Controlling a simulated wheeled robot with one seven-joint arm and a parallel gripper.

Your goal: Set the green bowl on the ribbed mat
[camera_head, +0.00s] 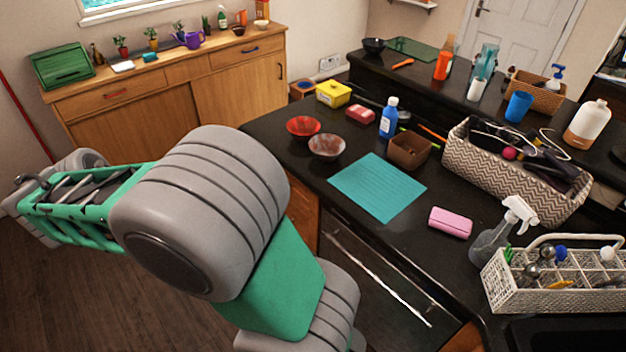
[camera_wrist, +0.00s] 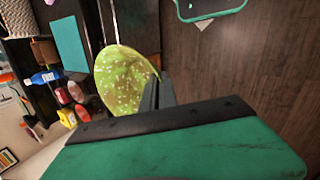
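The green bowl (camera_wrist: 122,78), yellow-green with pale speckles, is tilted on its side in the wrist view. My gripper (camera_wrist: 155,88) is shut on its rim, at the bowl's right edge. The bowl is held in the air, with dark wood floor behind it to the right. Neither the bowl nor the gripper's fingers can be made out in the head view. The ribbed mat (camera_head: 377,187) is a flat teal sheet lying bare on the black counter near its front edge. It also shows in the wrist view (camera_wrist: 70,43), apart from the bowl.
A red bowl (camera_head: 303,127) and a speckled grey-red bowl (camera_head: 326,146) stand left of the mat. A brown box (camera_head: 409,151) and blue bottle (camera_head: 389,118) stand behind it. A pink sponge (camera_head: 450,222) lies right. A spray bottle (camera_head: 492,240) and white caddy (camera_head: 545,293) stand further right.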

